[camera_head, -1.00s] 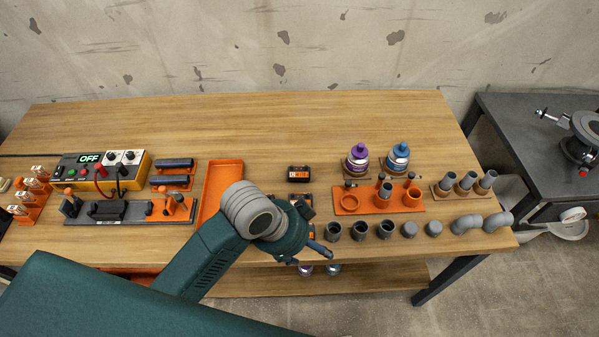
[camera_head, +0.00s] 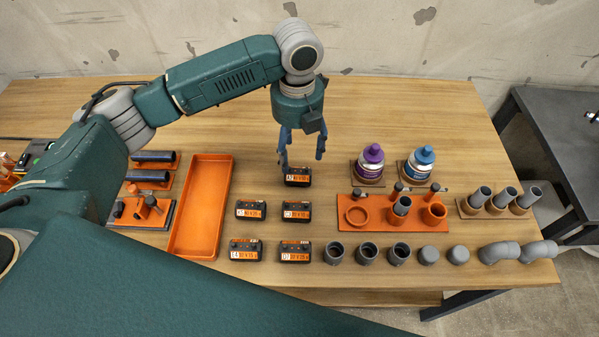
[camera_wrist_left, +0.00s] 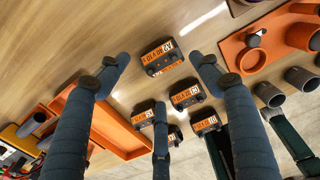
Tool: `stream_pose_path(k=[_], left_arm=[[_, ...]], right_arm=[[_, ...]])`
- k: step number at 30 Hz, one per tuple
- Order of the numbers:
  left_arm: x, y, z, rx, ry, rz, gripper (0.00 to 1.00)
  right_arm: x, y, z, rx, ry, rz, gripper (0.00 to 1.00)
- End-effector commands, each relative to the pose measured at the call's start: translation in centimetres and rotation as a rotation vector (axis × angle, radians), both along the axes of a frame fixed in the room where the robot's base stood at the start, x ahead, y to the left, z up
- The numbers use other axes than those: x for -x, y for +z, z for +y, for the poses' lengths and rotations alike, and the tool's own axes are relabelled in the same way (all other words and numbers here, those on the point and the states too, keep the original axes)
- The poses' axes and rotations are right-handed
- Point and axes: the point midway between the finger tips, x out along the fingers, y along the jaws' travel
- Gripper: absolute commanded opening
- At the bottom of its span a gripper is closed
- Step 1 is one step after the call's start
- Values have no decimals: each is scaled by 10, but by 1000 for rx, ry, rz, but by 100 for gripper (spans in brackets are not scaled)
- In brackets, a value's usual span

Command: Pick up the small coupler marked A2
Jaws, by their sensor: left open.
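The small coupler marked A2 (camera_head: 298,177) is a black block with an orange label, lying on the wooden table at the back of a group of similar blocks. My left gripper (camera_head: 302,159) points down over it, open, with its fingertips around or just above the coupler's two sides. In the left wrist view the A2 coupler (camera_wrist_left: 160,58) lies between the spread fingers of my left gripper (camera_wrist_left: 162,66), with its label upside down. Whether any finger touches it I cannot tell. My right gripper is not in view.
Several similar black couplers, such as this one (camera_head: 251,210), lie just in front. An orange tray (camera_head: 201,205) is to the left. An orange fixture (camera_head: 379,222), a purple-capped bottle (camera_head: 373,160) and a blue-capped bottle (camera_head: 422,160) stand to the right. The table behind is clear.

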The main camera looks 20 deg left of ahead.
Motion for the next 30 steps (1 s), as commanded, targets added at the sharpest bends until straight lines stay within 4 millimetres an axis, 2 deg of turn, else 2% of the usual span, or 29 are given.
stream_pose_path(k=[3,6,11,18,27,28,30], left_arm=[[0,-17,0,0,3,2,65],[0,-26,0,1,3,0,65],[2,-39,-1,1,3,1,65],[4,-74,-2,0,4,0,65],[4,-81,-2,1,2,-3,65],[4,-81,-2,1,2,-3,63],[4,-81,-2,1,2,-3,49]], right_arm=[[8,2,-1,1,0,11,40],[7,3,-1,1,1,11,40],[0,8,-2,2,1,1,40],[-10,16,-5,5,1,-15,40],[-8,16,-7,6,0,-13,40],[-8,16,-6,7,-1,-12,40],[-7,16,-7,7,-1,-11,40]])
